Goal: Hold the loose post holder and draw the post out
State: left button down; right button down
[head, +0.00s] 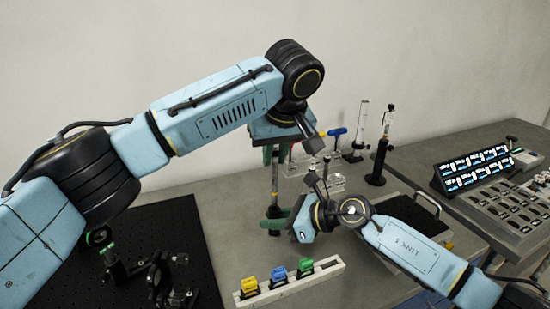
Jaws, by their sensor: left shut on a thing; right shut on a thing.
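The post (275,172) is a slim dark upright rod in the middle of the head view. Its top runs up behind my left gripper (274,153), which points down and is shut on it. The loose post holder (274,209) is a dark upright piece directly below, in line with the post. My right gripper (275,219) reaches in from the right with green fingers and is shut around the holder. The fingers hide part of the holder. How deep the post sits in the holder cannot be told at this size.
A white rack (322,274) with yellow, blue and green pieces stands in front. A black breadboard (205,285) with optics mounts lies at left. Behind are a clear rack (297,168) and two slim stands (377,168). A lit panel (474,172) stands at right.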

dwell(0.3)
jog(key=c, duration=1.1)
grip_release()
jog(key=shift+c, duration=0.2)
